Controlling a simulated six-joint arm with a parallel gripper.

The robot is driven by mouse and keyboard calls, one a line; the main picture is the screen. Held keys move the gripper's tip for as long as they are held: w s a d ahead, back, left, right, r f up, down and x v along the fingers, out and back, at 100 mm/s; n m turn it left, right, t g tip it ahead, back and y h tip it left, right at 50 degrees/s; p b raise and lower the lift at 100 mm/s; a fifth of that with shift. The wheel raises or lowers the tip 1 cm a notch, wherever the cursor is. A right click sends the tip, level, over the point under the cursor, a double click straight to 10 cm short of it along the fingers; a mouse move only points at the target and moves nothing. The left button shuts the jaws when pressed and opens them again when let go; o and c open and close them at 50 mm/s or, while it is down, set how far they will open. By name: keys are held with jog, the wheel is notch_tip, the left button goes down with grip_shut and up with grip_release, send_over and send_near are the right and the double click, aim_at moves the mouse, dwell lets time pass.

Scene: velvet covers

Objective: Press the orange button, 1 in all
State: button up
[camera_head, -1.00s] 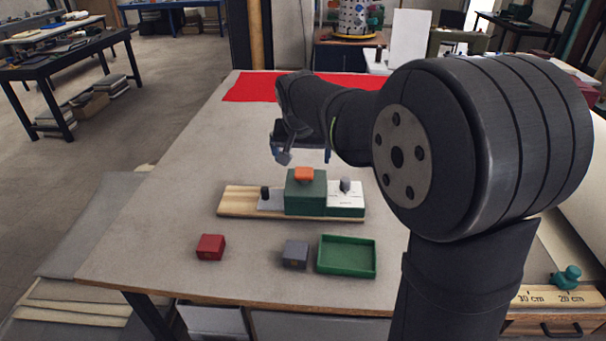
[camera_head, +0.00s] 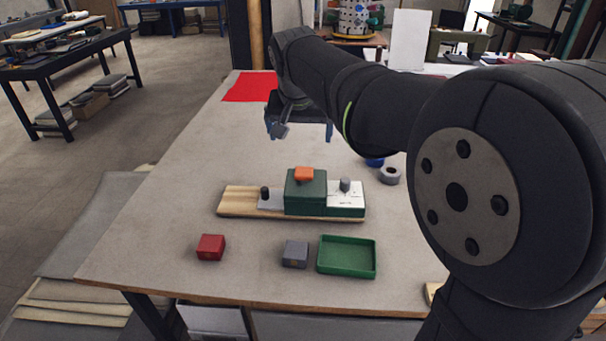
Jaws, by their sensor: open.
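The orange button (camera_head: 304,174) sits on top of a green box (camera_head: 305,193), which stands on a wooden board (camera_head: 237,201) in the middle of the table. Nothing covers the button in this view. My gripper (camera_head: 303,131) is open and empty. It hangs in the air above and behind the button in the picture, apart from it. Its two fingers show on the left and right, and my arm reaches in from the right.
On the board are a black knob (camera_head: 265,193) and a white-topped box with a grey knob (camera_head: 345,185). In front lie a red block (camera_head: 211,247), a grey block (camera_head: 295,254) and a green tray (camera_head: 346,269). A grey ring (camera_head: 390,176) lies right of the board. The table's left side is clear.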

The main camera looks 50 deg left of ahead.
jog(key=shift+s+d+r, duration=0.15)
jog(key=shift+s+r, duration=0.05)
jog(key=shift+r, duration=0.4)
